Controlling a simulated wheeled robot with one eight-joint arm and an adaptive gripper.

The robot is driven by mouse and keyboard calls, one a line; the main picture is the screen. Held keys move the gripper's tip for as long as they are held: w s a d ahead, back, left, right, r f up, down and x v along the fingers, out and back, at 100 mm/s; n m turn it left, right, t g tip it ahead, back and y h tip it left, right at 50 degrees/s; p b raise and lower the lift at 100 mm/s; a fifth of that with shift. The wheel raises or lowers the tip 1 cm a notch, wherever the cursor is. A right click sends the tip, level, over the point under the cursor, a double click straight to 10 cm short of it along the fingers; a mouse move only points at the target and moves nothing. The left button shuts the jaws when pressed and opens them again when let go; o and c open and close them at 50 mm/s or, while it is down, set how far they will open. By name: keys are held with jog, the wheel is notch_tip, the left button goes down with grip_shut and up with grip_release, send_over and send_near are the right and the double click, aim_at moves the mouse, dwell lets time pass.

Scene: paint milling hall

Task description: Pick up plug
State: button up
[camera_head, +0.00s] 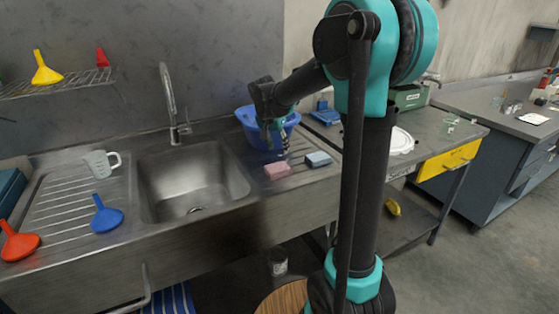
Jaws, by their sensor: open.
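I cannot make out a plug for certain in the head view. The steel sink basin (165,170) shows a dark drain spot at its bottom, too small to tell whether a plug sits in it.
A tall faucet (169,95) stands behind the basin. A measuring jug (101,163), a blue funnel (106,215) and a red-orange funnel (19,242) are on the left drainboard. A wall rack (60,84) holds more funnels.

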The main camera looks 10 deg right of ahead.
aim_at(279, 155)
jog(key=shift+x, duration=1.9)
jog(key=shift+s, duration=0.2)
jog(key=shift+a, duration=0.1)
jog(key=shift+c, duration=0.6)
grip_shut()
